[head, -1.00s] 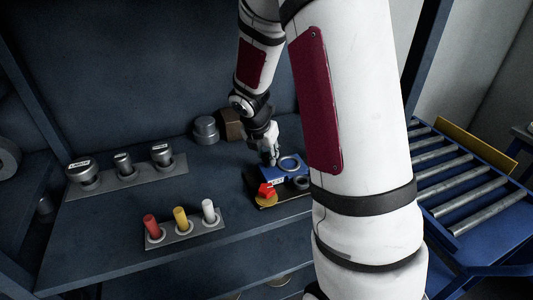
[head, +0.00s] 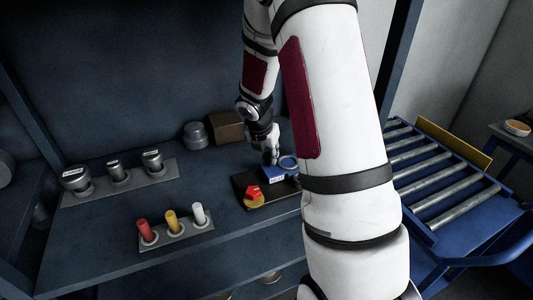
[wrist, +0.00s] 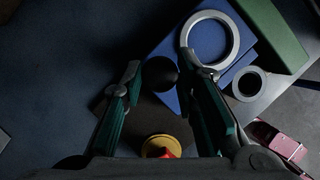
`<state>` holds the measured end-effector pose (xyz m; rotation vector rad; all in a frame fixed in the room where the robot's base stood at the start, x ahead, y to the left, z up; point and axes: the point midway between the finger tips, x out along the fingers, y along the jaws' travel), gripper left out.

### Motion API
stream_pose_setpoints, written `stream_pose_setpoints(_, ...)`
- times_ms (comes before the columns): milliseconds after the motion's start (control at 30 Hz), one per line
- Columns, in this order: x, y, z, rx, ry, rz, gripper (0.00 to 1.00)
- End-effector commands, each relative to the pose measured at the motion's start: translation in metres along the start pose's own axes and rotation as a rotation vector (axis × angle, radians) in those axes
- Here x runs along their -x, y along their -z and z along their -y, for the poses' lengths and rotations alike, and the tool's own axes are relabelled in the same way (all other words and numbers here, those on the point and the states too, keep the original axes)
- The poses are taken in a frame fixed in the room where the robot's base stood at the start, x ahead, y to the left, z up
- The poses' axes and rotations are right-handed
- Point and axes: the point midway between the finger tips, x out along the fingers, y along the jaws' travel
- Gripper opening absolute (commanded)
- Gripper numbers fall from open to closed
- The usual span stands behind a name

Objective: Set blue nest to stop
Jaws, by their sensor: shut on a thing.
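The blue nest (head: 273,176) is a blue block on a dark tray (head: 240,183) on the bench. It carries a pale label and a light ring (head: 288,162), partly hidden by my arm. In the wrist view, the blue nest (wrist: 166,98) fills the centre, with the ring (wrist: 236,39) on top and a dark round knob (wrist: 160,74) at its left side. My gripper (head: 270,158) is down at the block. In the wrist view, my gripper's fingers (wrist: 160,66) stand on either side of the knob, shut on it. I cannot make out any stop marking.
A red piece with a yellow disc (head: 254,201) sits at the tray's front. A rack of red, yellow and white pegs (head: 176,240) stands front left. Grey cylinders (head: 119,172) stand behind. A grey ring (wrist: 248,84) and a green block (wrist: 274,32) lie beside the nest.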

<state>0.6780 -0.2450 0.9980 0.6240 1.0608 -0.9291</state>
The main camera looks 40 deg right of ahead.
Motion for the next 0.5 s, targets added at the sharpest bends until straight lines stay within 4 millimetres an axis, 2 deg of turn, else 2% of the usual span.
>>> stream_pose_setpoints(33, -0.0006, -0.0047, 0.0044, -0.006, 0.007, 0.006, 0.0)
stream_pose_setpoints(67, -0.0006, -0.0048, 0.0046, -0.007, 0.007, 0.006, 0.32)
stream_pose_setpoints(133, -0.0007, -0.0047, 0.0048, -0.007, 0.008, 0.005, 0.47)
stream_pose_setpoints(500, 0.0028, -0.0029, 0.0025, -0.005, 0.004, 0.004, 0.47)
